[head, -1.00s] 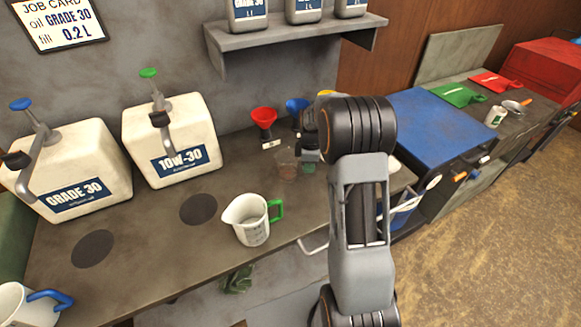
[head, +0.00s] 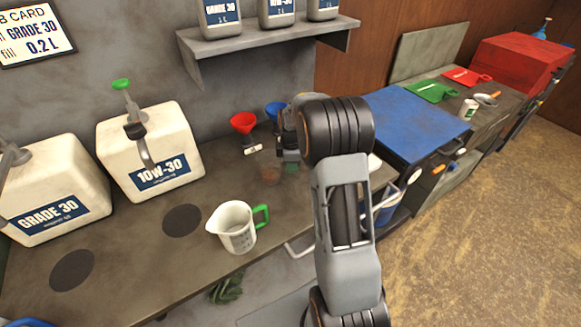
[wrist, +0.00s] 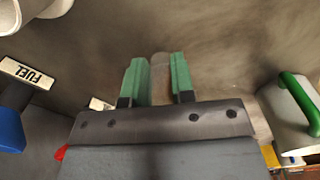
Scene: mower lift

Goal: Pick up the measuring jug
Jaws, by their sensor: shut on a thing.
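A white measuring jug (head: 237,228) with a green handle stands upright on the workbench (head: 225,275), left of my arm and apart from my gripper. Its handle side shows at the right edge of the wrist view (wrist: 294,105). My gripper (head: 287,166) is low over the bench further back, partly hidden by my wrist. Its green fingers (wrist: 159,80) are shut on a small clear cup (head: 269,175) with a brownish bottom. In the wrist view only a faint rounded part of the clear cup (wrist: 160,65) shows between the fingers.
A red funnel (head: 243,124) and a blue funnel (head: 275,111) are behind my gripper. A 10W-30 canister (head: 150,150) and a GRADE 30 canister (head: 52,190) stand left. A shelf (head: 270,42) with bottles is above. A blue cabinet (head: 415,125) stands right.

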